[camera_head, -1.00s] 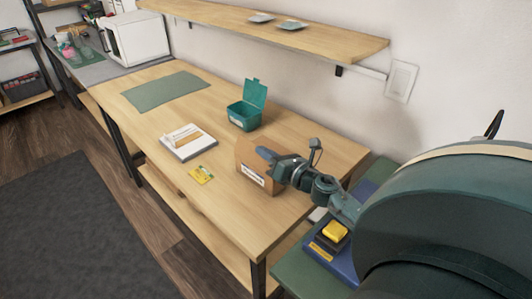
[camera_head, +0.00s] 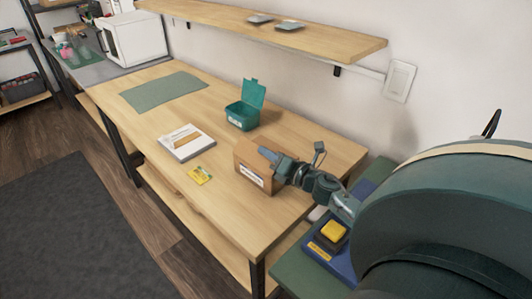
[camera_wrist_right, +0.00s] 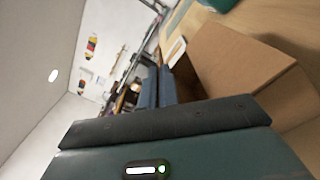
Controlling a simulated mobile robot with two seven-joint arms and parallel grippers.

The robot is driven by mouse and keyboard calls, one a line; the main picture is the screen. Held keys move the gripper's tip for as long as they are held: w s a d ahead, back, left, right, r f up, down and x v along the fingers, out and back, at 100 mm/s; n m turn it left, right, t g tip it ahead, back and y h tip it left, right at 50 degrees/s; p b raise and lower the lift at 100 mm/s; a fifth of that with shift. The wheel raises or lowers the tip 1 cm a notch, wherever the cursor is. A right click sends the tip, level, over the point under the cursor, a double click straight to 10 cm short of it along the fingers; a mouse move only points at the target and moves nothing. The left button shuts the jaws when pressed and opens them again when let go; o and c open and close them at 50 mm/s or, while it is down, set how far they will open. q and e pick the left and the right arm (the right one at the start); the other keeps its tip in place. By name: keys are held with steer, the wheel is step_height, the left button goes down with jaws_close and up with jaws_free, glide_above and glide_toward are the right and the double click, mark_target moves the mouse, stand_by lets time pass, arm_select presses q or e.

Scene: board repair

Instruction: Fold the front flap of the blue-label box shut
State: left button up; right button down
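The brown cardboard box (camera_head: 252,162) stands on the wooden workbench, with a pale label low on its front side. My right gripper (camera_head: 264,151) reaches over the box top from the right and hides part of it. The top looks flat in the head view, but I cannot tell which flaps are down. In the right wrist view the box (camera_wrist_right: 235,62) is just right of the gripper (camera_wrist_right: 160,86). Its two dark fingers are close together with nothing visible between them. I cannot tell whether they touch the cardboard. My left gripper is not in view.
An open teal bin (camera_head: 242,117) stands behind the box. A white book-like package (camera_head: 186,143) and a yellow card (camera_head: 200,175) lie left of it. A green mat (camera_head: 163,91) lies at the far left. A wooden shelf (camera_head: 330,43) hangs above the workbench (camera_head: 225,215).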

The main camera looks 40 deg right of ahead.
steer(key=shift+d+f+m, duration=0.25)
steer(key=shift+f+m, duration=0.05)
steer(key=shift+m, duration=0.55)
steer(key=shift+d+f+m, duration=0.25)
steer(key=shift+m, duration=0.6)
steer(key=c, duration=2.1)
jaws_free()
steer(key=o, duration=0.5)
steer(key=shift+c, duration=0.2)
